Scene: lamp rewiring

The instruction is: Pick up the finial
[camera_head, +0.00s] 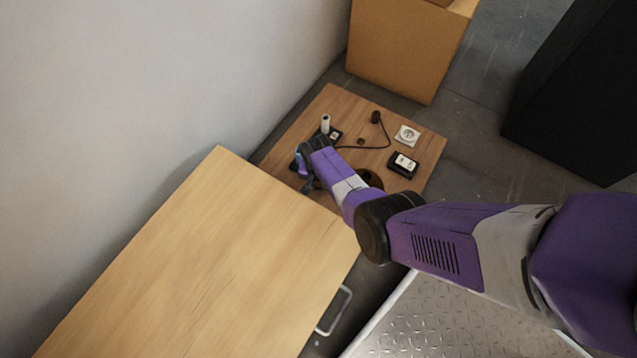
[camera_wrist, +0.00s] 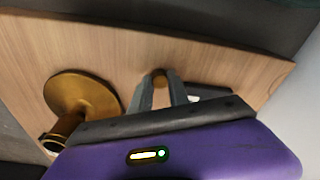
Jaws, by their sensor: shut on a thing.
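The finial (camera_wrist: 160,72) is a small brownish-gold piece seen in the wrist view between the tips of my two grey fingers. My gripper (camera_wrist: 161,82) is shut on it, over the wooden table top. The fingers hide most of it, and I cannot tell whether it touches the table. In the head view my arm reaches to the left edge of the small table, and the finial and fingertips cannot be made out there.
A brass round base with a tube (camera_wrist: 84,95) stands beside my gripper. The small table (camera_head: 312,112) also holds a white cylinder (camera_head: 325,122), a dark cord end (camera_head: 375,117), a white square fitting (camera_head: 407,135) and a black box (camera_head: 403,165). A larger wooden top (camera_head: 200,260) is close by.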

